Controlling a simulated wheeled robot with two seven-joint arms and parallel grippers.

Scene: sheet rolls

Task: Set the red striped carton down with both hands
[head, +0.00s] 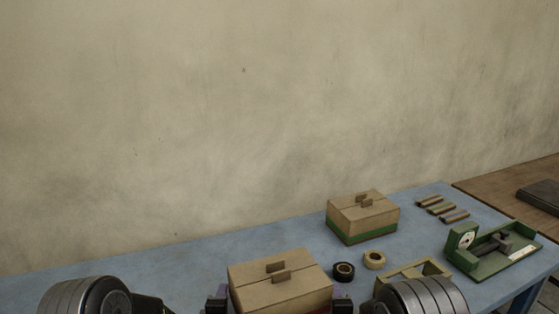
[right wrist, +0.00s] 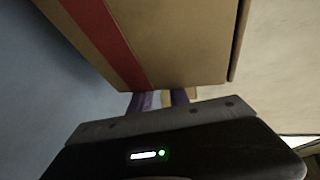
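The right wrist view shows purple fingers (right wrist: 160,100) closed around a pale part at the carton's side. The carton looks level. Its underside is hidden, so I cannot tell whether it touches the table.
On the blue table (head: 300,245) stands a green striped carton (head: 362,217) behind to the right. Black tape (head: 343,271), tan tape (head: 374,260), a tan open holder (head: 428,268), a green tool (head: 490,249) and several small blocks (head: 441,208) lie right. The left side is clear.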

